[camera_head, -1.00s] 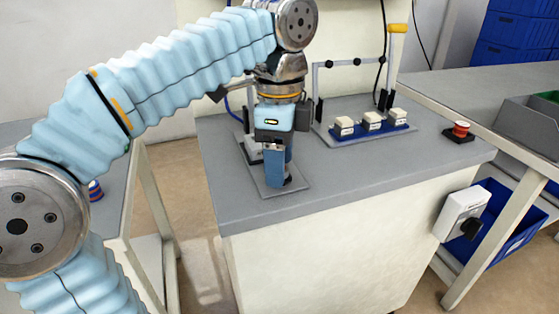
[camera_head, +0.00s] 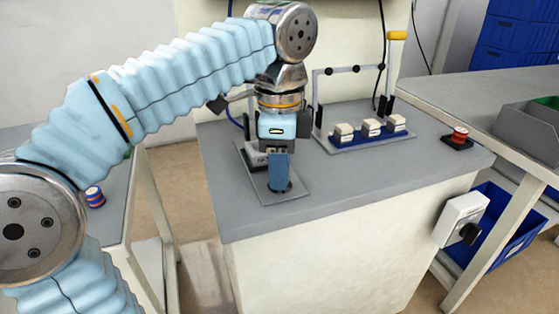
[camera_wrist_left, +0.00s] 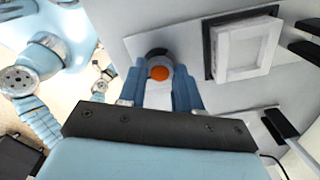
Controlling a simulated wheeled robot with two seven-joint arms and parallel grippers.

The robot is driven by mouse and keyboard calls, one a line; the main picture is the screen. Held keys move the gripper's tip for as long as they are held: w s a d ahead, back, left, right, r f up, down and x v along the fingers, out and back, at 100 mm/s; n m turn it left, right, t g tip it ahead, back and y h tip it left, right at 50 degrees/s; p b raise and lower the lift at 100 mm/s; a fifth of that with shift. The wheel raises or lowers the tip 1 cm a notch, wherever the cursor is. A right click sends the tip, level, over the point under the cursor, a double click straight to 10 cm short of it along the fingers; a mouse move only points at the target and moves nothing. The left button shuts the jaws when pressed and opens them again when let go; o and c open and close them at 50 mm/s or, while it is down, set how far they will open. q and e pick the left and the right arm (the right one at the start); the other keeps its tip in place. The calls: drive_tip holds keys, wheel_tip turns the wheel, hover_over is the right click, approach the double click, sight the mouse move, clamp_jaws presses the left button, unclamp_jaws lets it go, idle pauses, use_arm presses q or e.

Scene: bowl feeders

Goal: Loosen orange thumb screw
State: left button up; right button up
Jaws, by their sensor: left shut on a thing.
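The orange thumb screw (camera_wrist_left: 159,73) shows in the left wrist view as a round orange knob between the blue fingertips. My left gripper (camera_wrist_left: 160,90) is over it, pointing down, and its fingers are closed around it. In the head view my left gripper (camera_head: 279,185) reaches down to a grey plate (camera_head: 297,193) on the bench, and its fingers hide the screw there. A dark round base shows beneath the fingertips. My right gripper is not in view.
A white square frame (camera_wrist_left: 246,50) stands close beside the gripper in the wrist view. On the bench, a blue tray (camera_head: 372,139) with three white blocks lies to the right, below a bracket with a yellow-handled lever (camera_head: 397,36). A red button (camera_head: 460,134) sits at the bench's right end.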

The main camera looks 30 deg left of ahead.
use_arm(q)
drive_tip(key=n+p, duration=0.2)
drive_tip(key=n, duration=0.1)
drive_tip(key=shift+r, duration=0.2)
drive_tip(key=n+p, duration=0.2)
drive_tip(key=n, duration=0.2)
drive_tip(key=n+p, duration=0.2)
drive_tip(key=n, duration=0.1)
drive_tip(key=shift+n, duration=0.3)
drive_tip(key=shift+f+n+p, duration=0.15)
drive_tip(key=shift+n+p, duration=0.5)
drive_tip(key=shift+n, duration=1.45)
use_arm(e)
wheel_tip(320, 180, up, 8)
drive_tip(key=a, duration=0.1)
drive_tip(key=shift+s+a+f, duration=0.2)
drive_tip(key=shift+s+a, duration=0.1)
use_arm(q)
drive_tip(key=o, duration=1)
drive_tip(key=shift+o, duration=0.2)
